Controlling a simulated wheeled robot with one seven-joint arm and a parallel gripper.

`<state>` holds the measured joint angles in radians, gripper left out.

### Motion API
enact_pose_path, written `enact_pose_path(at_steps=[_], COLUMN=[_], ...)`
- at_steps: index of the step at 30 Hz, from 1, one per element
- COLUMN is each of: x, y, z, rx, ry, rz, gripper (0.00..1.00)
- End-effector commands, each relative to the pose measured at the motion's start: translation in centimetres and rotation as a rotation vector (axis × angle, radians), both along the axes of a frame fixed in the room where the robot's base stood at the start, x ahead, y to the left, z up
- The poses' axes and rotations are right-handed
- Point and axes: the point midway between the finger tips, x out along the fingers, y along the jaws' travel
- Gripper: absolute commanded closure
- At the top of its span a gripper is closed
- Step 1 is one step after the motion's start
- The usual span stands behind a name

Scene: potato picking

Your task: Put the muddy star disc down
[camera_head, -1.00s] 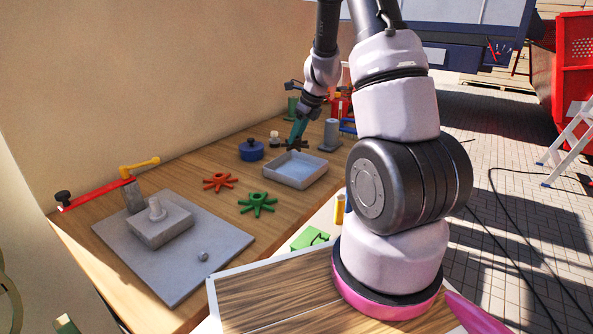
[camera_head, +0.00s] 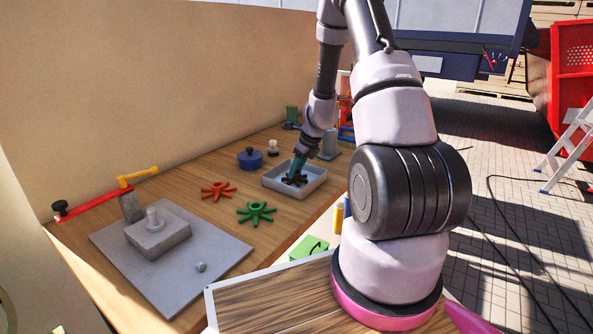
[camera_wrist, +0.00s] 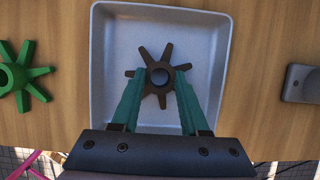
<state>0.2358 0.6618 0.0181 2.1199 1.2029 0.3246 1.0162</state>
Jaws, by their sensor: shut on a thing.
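The muddy star disc (camera_wrist: 157,76) is dark brown with several blunt arms and a round dark hub. My gripper (camera_wrist: 159,82) has its two green fingers shut on the hub in the wrist view. The disc is over the inside of the grey-white square tray (camera_wrist: 106,60). In the head view my gripper (camera_head: 296,172) points down into the tray (camera_head: 315,184), and the dark disc (camera_head: 294,180) shows at its fingertips, within the tray's walls. I cannot tell whether the disc touches the tray floor.
A red star disc (camera_head: 218,190) and a green star disc (camera_head: 256,212) lie on the wooden table left of the tray. A blue lidded pot (camera_head: 250,159) stands behind them. A grey cylinder on a base (camera_head: 329,145) stands right of the tray. A grey plate with a block (camera_head: 158,240) is at front left.

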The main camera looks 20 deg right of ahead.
Motion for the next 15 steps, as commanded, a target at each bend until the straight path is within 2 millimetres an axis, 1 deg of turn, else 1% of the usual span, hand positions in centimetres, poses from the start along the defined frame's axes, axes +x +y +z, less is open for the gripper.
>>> enact_pose_path(at_steps=[5, 6, 7, 8, 15], x=[0.01, 0.01, 0.02, 0.01, 0.01], y=[-0.01, 0.00, -0.01, 0.00, 0.00], z=[-0.35, -0.29, -0.28, -0.28, -0.28], rx=[0.000, -0.001, 0.000, 0.000, 0.000], ry=[0.000, 0.000, 0.000, 0.000, 0.000], rz=[0.000, 0.002, 0.001, 0.001, 0.001], gripper=[1.00, 0.40, 0.29, 0.26, 0.26])
